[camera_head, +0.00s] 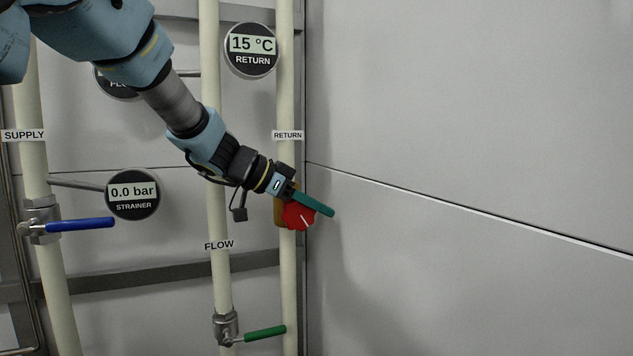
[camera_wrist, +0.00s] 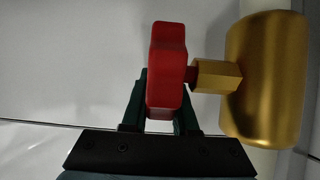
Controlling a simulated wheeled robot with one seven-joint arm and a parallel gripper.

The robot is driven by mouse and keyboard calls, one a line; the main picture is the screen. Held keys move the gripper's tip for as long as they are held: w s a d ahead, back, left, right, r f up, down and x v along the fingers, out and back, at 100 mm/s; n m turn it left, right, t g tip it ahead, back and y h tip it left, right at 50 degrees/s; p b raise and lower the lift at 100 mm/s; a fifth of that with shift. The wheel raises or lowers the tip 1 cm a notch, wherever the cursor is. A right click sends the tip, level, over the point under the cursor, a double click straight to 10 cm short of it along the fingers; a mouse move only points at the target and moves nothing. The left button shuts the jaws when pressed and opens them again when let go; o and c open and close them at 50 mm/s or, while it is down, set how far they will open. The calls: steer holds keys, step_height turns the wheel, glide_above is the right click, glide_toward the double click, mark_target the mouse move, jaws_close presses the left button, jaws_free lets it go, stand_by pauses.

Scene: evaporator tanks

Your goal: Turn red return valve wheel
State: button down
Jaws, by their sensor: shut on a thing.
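The red return valve wheel (camera_head: 299,217) sits on the return pipe on the right in the head view, with a white mark on its face. In the wrist view the wheel (camera_wrist: 167,70) is edge-on, joined by a short stem to the brass valve body (camera_wrist: 265,80) at the right. My gripper (camera_head: 314,205) reaches it from the upper left. Its green fingers (camera_wrist: 160,105) lie on both sides of the wheel's rim, shut on it. Part of the wheel is hidden behind a finger in the head view.
The cream return pipe (camera_head: 289,290) and flow pipe (camera_head: 217,270) stand close together. A green lever (camera_head: 265,333) is low on the flow pipe. A blue lever (camera_head: 85,224) and a strainer gauge (camera_head: 132,195) are at the left. The grey wall (camera_head: 470,130) right of the pipes is bare.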

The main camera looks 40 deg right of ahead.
mark_target(313, 217)
step_height(313, 217, down, 3)
steer(key=t+y, duration=0.1)
steer(key=y, duration=0.2)
steer(key=t+y, duration=0.1)
steer(key=y, duration=0.3)
steer(key=shift+a+t, duration=0.1)
steer(key=shift+t, duration=0.3)
steer(key=shift+w+a+f+t+y, duration=0.15)
steer(key=shift+f+t+y, duration=0.1)
steer(key=shift+y, duration=0.5)
steer(key=shift+w+a+f+t+y, duration=0.15)
steer(key=shift+t+y, duration=0.1)
steer(key=shift+y, duration=0.5)
steer(key=shift+s, duration=0.1)
steer(key=c, duration=0.7)
jaws_free()
steer(key=r, duration=0.3)
steer(key=r+b, duration=0.1)
steer(key=r, duration=0.3)
steer(key=r+b, duration=0.1)
steer(key=r, duration=0.2)
steer(key=shift+a+r, duration=0.35)
steer(key=shift+a, duration=0.05)
